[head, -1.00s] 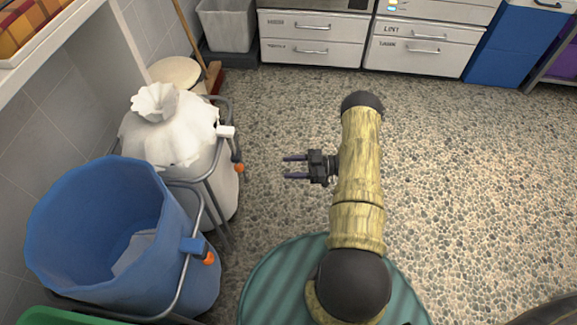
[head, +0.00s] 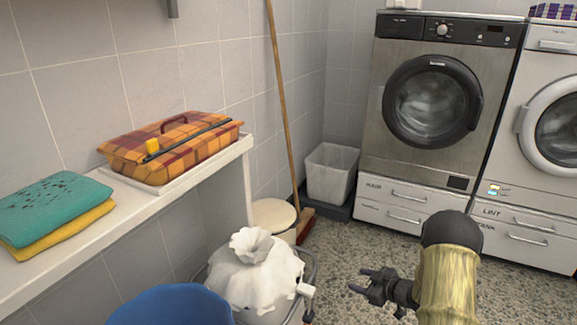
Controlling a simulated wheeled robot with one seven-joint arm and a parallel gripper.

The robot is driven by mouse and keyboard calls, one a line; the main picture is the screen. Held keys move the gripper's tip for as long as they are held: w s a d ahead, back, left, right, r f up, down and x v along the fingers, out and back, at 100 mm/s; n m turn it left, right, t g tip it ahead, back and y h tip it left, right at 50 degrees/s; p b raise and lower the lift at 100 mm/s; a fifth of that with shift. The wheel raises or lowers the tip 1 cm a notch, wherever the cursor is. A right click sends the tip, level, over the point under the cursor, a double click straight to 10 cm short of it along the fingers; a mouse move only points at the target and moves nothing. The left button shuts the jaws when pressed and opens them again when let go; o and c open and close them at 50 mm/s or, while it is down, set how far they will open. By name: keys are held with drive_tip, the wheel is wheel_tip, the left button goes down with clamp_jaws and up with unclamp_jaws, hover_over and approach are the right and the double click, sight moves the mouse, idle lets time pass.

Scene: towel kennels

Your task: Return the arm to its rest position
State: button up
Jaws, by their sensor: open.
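My gripper (head: 368,281) is at the lower right of the head view, at the end of my arm. Its two dark fingers point left and stand apart with nothing between them. It is over the pebbled floor, to the right of the white tied laundry bag (head: 255,272) and apart from it. The rest of my arm is cut off by the bottom edge.
A white shelf (head: 150,240) on the left holds folded towels (head: 50,210) and a plaid-covered box (head: 170,148). A blue bin (head: 172,306) stands below. A broom (head: 283,110), a grey bin (head: 331,172) and washers (head: 430,105) are behind. Floor between is clear.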

drive_tip(key=s+r+m+g+h+p, duration=0.1)
drive_tip(key=s+r+m+h+p, duration=0.2)
drive_tip(key=r, duration=0.5)
drive_tip(key=s+r+m+h, duration=0.2)
drive_tip(key=r+h, duration=0.2)
drive_tip(key=r, duration=0.3)
drive_tip(key=s+a+r+m+g+p, duration=0.1)
drive_tip(key=s+a+r+m+g, duration=0.15)
drive_tip(key=s, duration=0.55)
drive_tip(key=s+a+r+m+g+p, duration=0.1)
drive_tip(key=s+a+r+g+p, duration=0.2)
drive_tip(key=s, duration=0.4)
drive_tip(key=s+a+r+m+g, duration=0.15)
drive_tip(key=s+r, duration=0.25)
drive_tip(key=s, duration=0.4)
wheel_tip(320, 180, up, 38)
drive_tip(key=t+p, duration=0.1)
drive_tip(key=p, duration=3.6)
drive_tip(key=shift+w+a+f+m+h+p, duration=0.15)
drive_tip(key=shift+a+f+m+h+p, duration=0.15)
drive_tip(key=shift+a+h+p, duration=0.1)
drive_tip(key=shift+d, duration=0.1)
